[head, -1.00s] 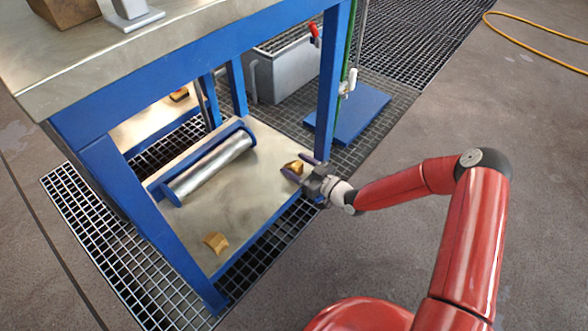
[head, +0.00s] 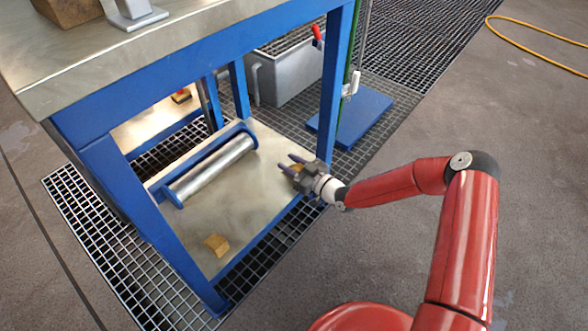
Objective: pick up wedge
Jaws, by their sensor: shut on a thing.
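A small tan wedge (head: 297,168) is between the fingers of my gripper (head: 291,164), at the right side of the lower shelf (head: 232,205) in the head view. The fingers and gripper body hide most of it. My gripper is shut on this wedge. I cannot tell whether the wedge touches the shelf or is just above it. A second tan wedge-like block (head: 216,244) lies on the shelf near its front corner, apart from my gripper.
A metal cylinder (head: 208,170) lies in a blue cradle on the shelf. Blue table legs (head: 335,85) stand close to my gripper. The tabletop (head: 60,60) overhangs the shelf. A grey tank (head: 285,80) and blue plate (head: 355,118) are behind.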

